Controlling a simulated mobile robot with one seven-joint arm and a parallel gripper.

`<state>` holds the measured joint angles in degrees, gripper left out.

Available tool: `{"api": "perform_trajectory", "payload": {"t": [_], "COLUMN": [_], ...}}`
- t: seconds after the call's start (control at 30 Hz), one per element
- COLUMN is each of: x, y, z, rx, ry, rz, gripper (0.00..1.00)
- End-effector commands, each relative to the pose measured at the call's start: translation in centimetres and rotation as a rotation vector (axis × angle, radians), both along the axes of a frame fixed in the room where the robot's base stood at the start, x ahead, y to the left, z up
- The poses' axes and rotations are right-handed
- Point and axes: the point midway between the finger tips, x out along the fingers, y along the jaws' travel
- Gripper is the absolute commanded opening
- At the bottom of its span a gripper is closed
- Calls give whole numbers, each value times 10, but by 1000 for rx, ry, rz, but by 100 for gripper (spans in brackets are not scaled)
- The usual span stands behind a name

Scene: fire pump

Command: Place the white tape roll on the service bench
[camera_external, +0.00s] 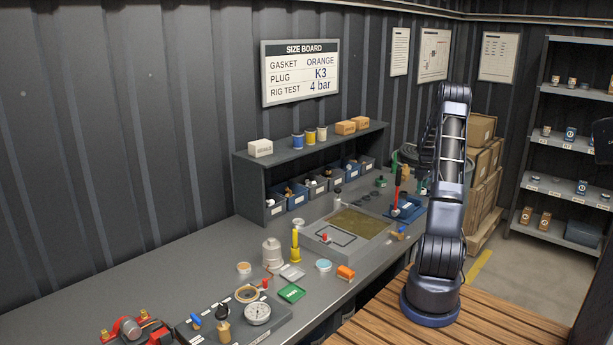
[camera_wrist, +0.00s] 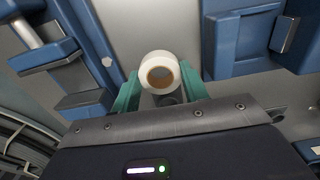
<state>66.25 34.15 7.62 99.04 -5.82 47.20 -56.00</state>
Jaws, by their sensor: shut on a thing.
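The white tape roll (camera_wrist: 157,59) has a brown core and sits between the two green fingers of my gripper (camera_wrist: 160,84) in the wrist view. The fingers are shut on it from both sides. In the external view my arm hides the gripper and I cannot make out the roll. The long grey bench (camera_external: 82,290) runs along the dark wall. In the wrist view a pale grey surface (camera_wrist: 135,25) shows behind the roll; I cannot tell the gap between them.
Blue fixtures (camera_wrist: 238,42) flank the roll in the wrist view. On the bench are a shallow tray (camera_external: 350,222), a red-handled tool (camera_external: 397,185), a gauge (camera_external: 257,313) and a shelf with bins (camera_external: 262,161). Shelving (camera_external: 565,140) stands at right.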

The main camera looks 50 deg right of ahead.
Motion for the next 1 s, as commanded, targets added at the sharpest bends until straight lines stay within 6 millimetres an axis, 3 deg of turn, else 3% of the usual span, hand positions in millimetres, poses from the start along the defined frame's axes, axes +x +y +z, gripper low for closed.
{"api": "perform_trajectory", "payload": {"t": [0.4, 0.8, 0.83, 0.9, 1.0], "x": [0, 0, 0, 0, 0], "y": [0, 0, 0, 0, 0], "z": [-42, -46, -46, -46, -46], "rx": [1, 0, -1, -1, 0], "ry": [0, 0, -1, -1, 0], "rz": [0, 0, 0, 0, 0], "gripper": [22, 22, 50, 64, 66]}}
